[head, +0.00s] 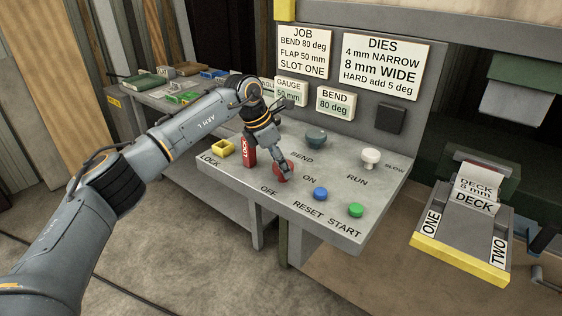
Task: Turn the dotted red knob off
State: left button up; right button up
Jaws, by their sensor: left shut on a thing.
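The red knob (281,171) stands on the grey sloped console (327,206), between the printed words OFF and ON. My left gripper (284,173) comes down on it from above and is shut on it. The fingers cover much of the knob, so its dots and the way it points cannot be made out. The OFF label is in front of the knob to its left, and the ON label is to its right. My right gripper is not in view.
A dark BEND knob (316,138), white RUN knob (370,158), blue button (320,194) and green button (355,210) lie to the right.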

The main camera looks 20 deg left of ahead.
pick_arm(q)
jog(key=shift+w+r+m+g+h, duration=0.1)
jog(key=shift+m+g+h, duration=0.25)
jog(key=shift+m, duration=0.85)
jog(key=shift+p, duration=0.3)
jog(key=o, duration=1.1)
jog(key=shift+o, duration=0.2)
jog(key=v, duration=1.2)
jog(key=shift+d, duration=0.1)
